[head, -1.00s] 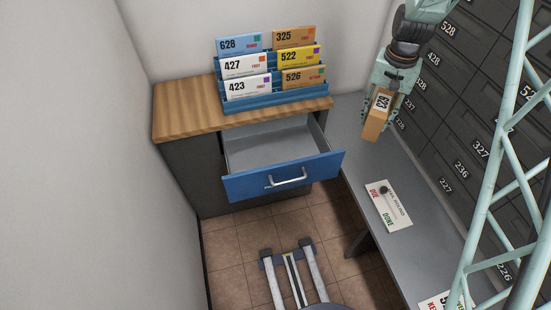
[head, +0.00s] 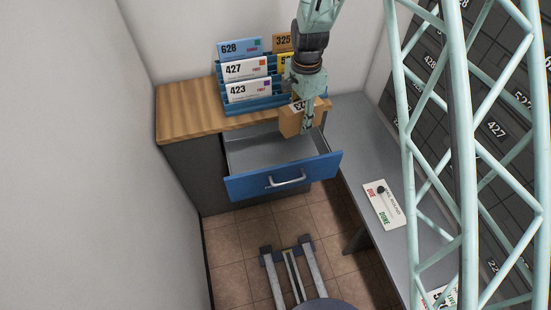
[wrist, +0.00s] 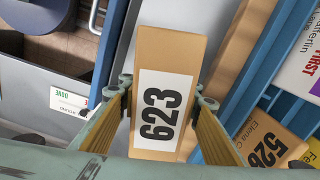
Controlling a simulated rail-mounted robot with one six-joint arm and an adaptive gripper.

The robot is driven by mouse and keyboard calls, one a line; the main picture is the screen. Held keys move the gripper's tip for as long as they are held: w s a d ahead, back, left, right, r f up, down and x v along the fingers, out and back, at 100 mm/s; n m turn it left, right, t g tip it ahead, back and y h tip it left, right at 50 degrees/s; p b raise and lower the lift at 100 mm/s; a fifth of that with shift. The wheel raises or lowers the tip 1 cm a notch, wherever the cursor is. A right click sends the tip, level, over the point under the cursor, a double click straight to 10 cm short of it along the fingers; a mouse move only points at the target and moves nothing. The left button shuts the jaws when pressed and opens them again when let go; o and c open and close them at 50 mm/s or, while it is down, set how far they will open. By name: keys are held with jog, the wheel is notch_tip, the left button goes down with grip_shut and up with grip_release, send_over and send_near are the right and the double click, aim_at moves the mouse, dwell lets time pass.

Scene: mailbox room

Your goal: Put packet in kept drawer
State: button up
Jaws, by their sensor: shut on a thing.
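The packet (head: 291,120) is a brown box with a white label. The wrist view shows the packet (wrist: 170,55) close up, its label reading 623. My gripper (head: 306,122) is shut on it and holds it upright in the air, in front of the card rack and over or near the right back of the drawer. The blue-fronted drawer (head: 250,186) is pulled open below the wooden top, and the visible part of its grey inside is empty. Its handle also shows in the wrist view (wrist: 95,18). The drawer's right back part is hidden behind my gripper and the packet.
A blue rack (head: 236,106) of numbered cards stands on the wooden cabinet top (head: 185,112). A grey bench (head: 352,135) runs along the right with a DUE/DONE sign (head: 383,205) on it. Dark numbered mailboxes (head: 440,75) line the right wall.

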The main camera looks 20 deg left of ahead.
jog(key=s+a+f+m+p, duration=0.1)
jog(key=s+a+m, duration=0.1)
jog(key=a, duration=0.6)
jog(key=shift+s+a+f+m, duration=0.2)
jog(key=shift+s+m, duration=0.1)
jog(key=shift+s, duration=0.5)
jog(key=b, duration=0.2)
send_over(276, 160)
notch_tip(276, 160, down, 14)
jog(key=shift+a, duration=0.15)
jog(key=shift+f, duration=0.1)
jog(key=shift+f+b, duration=0.4)
jog(key=shift+f, duration=1.45)
jog(key=shift+f, duration=0.2)
jog(key=o, duration=1)
jog(key=shift+r, duration=0.2)
jog(key=shift+r+p, duration=1.05)
jog(key=shift+r, duration=4.95)
